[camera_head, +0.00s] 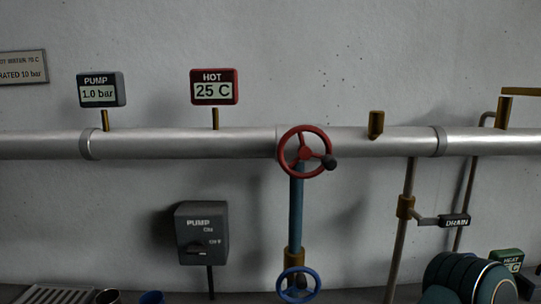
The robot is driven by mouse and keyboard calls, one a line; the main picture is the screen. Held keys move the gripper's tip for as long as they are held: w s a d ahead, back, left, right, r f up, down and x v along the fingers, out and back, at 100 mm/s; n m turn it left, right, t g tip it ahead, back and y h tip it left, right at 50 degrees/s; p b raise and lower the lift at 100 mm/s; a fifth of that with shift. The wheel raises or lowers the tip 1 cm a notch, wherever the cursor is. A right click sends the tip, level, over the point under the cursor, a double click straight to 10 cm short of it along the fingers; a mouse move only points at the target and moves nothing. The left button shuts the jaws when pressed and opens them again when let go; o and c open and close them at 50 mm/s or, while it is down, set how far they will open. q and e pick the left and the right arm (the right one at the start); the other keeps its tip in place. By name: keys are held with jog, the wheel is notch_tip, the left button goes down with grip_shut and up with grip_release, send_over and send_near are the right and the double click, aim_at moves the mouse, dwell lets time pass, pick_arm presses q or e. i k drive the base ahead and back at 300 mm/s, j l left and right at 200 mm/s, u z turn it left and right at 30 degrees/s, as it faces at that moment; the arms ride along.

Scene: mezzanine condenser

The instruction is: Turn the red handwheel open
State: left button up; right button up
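The red handwheel (306,152) is mounted in front of the horizontal silver pipe, a little right of the picture's middle. It has spokes and a dark knob (329,163) at the right side of its rim. A blue vertical pipe (296,210) runs down below it. Neither of my grippers shows in the head view, and nothing touches the wheel.
A blue handwheel (298,284) sits lower on the same riser. A grey pump switch box (203,233) is on the wall at left. A drain lever (453,221) and a dark green machine (465,280) are at right. Gauges read 1.0 bar (101,90) and 25 C (214,87).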

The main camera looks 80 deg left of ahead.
aim_at(329, 163)
jog(key=u, duration=2.3)
